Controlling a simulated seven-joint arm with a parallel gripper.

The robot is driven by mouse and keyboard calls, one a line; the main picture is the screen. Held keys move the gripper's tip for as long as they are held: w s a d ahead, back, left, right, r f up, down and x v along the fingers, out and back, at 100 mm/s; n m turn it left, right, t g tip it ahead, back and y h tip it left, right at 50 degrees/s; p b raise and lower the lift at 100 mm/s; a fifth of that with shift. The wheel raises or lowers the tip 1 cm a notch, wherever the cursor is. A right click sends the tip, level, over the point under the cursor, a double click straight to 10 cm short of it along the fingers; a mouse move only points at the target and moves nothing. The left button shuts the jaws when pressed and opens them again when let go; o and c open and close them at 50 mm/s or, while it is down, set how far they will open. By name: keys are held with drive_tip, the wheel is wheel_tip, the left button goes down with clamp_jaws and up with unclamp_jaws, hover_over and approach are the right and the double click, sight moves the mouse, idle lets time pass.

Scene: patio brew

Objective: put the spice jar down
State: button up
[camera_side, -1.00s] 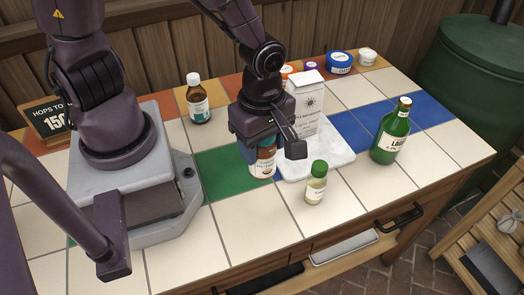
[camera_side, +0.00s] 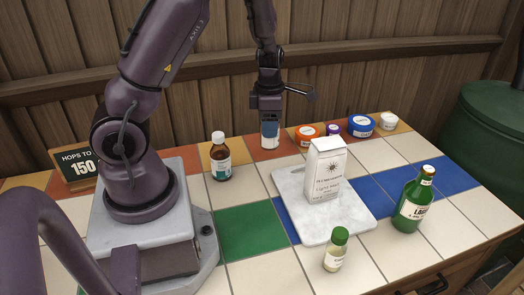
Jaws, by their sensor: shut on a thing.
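My gripper (camera_side: 269,117) is at the back of the tiled table, shut on the spice jar (camera_side: 270,135). The jar is upright, with blue on its upper part and a pale lower part. The jaws hide its top. It is at the back row of orange tiles, left of an orange-lidded tub (camera_side: 306,133). I cannot tell whether its base touches the tiles.
A brown bottle (camera_side: 220,157) stands to the left. A white carton (camera_side: 325,172) stands on a marble board (camera_side: 342,225); a green-capped jar (camera_side: 336,250) is in front. A purple-lidded jar (camera_side: 333,131), a blue tub (camera_side: 360,126), a white-lidded jar (camera_side: 388,121) and a green bottle (camera_side: 412,205) stand right.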

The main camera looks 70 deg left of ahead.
drive_tip(key=shift+w+a+r+n, duration=0.6)
drive_tip(key=shift+a+n, duration=2.3)
drive_tip(key=shift+a, duration=2.25)
wheel_tip(320, 180, down, 10)
drive_tip(key=shift+f, duration=0.1)
drive_tip(key=o, duration=1)
drive_tip(key=shift+c, duration=0.2)
